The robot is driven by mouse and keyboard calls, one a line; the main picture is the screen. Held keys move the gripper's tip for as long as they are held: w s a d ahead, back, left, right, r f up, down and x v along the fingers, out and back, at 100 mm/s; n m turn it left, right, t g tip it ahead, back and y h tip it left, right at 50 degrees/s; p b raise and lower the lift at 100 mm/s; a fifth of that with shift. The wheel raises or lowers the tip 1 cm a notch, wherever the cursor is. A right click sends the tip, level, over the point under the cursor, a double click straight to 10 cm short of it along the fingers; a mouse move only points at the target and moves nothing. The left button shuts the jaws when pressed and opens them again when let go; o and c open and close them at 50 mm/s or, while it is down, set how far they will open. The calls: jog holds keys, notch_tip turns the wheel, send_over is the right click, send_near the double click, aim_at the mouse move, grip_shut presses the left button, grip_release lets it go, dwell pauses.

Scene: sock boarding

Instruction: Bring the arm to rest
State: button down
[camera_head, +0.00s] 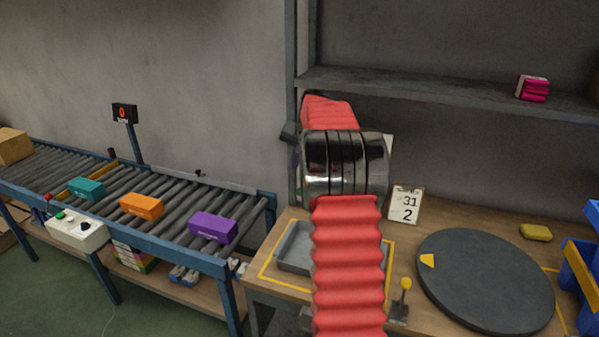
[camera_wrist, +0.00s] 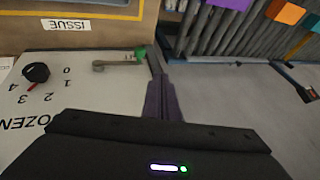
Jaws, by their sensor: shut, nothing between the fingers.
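My gripper (camera_wrist: 158,75) shows in the wrist view as narrow dark fingers pointing up the picture, shut with nothing between them. It is over the edge of a pale panel, clear of the boxes. In the head view my arm's red bellows and shiny metal joint rise in front of the workbench, and the gripper is hidden there.
The wrist view shows a black dial (camera_wrist: 36,72) and an ISSUE label (camera_wrist: 66,25). In the head view, teal (camera_head: 87,188), orange (camera_head: 142,206) and purple (camera_head: 213,227) boxes sit on the roller conveyor (camera_head: 170,190). A dark turntable (camera_head: 485,285) and grey tray (camera_head: 293,252) are on the bench.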

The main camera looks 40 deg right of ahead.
jog(key=shift+a+r, duration=0.2)
jog(key=shift+r, duration=0.25)
jog(key=shift+a+r, duration=0.2)
jog(key=shift+r, duration=0.25)
notch_tip(320, 180, down, 5)
jog(key=s+a+n, duration=0.1)
jog(key=s+a, duration=0.1)
jog(key=s, duration=0.1)
jog(key=s+a+r+n, duration=0.2)
jog(key=s+a+n, duration=0.1)
jog(key=s+a, duration=0.7)
jog(key=s+a+r+n+y, duration=0.1)
jog(key=s+a+n, duration=0.3)
jog(key=s+a, duration=0.6)
jog(key=s+a+r+n, duration=0.3)
jog(key=s+a, duration=0.7)
jog(key=a, duration=1.3)
jog(key=shift+s+n+y, duration=0.2)
jog(key=shift+n+y, duration=0.2)
jog(key=shift+n, duration=0.3)
jog(key=shift+a, duration=0.1)
